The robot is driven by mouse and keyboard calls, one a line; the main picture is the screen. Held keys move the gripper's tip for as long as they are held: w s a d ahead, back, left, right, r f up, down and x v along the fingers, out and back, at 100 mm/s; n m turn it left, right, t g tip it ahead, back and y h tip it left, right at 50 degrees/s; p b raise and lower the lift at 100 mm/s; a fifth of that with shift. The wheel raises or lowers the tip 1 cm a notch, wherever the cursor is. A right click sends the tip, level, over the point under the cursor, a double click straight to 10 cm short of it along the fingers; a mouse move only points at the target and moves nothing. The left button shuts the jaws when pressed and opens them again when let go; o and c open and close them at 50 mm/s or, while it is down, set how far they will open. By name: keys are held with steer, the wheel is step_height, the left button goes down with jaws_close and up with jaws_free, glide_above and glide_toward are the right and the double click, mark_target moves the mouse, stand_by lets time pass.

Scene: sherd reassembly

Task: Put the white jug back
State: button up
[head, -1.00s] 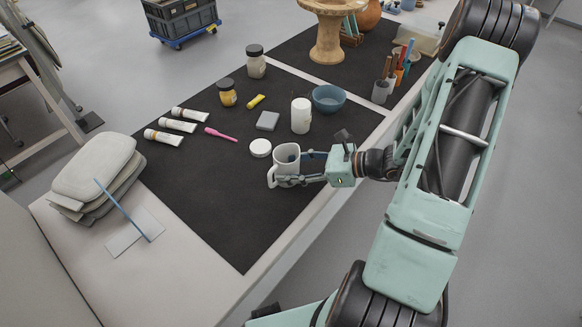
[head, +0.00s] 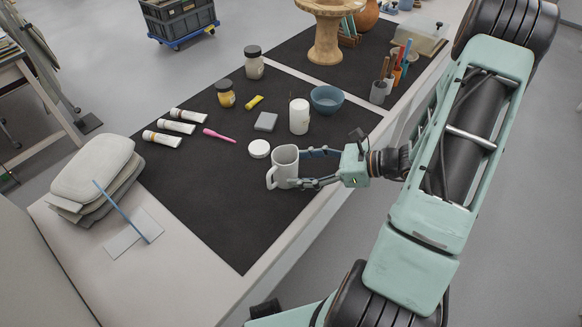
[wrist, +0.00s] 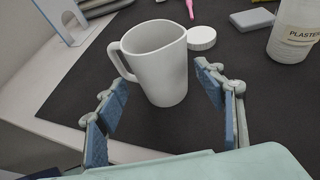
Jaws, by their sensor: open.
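The white jug (head: 284,163) stands upright on the dark mat (head: 228,211), close to the mat's near right edge. Its handle points left, and the wrist view shows the jug (wrist: 160,72) empty as far as I can see inside. My gripper (head: 303,168) is open just right of the jug. In the wrist view the blue-padded fingers of my gripper (wrist: 160,80) spread to either side of the jug's near side, with visible gaps and no contact that I can see.
A round white lid (head: 259,148) lies just behind the jug. A white bottle (head: 299,117), a grey block (head: 265,122) and a blue bowl (head: 327,99) stand farther back. Several tubes (head: 175,127) lie at left, near stacked grey pads (head: 92,172). The mat's front is clear.

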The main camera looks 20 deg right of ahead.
steer(key=v, duration=0.8)
steer(key=shift+d, duration=0.1)
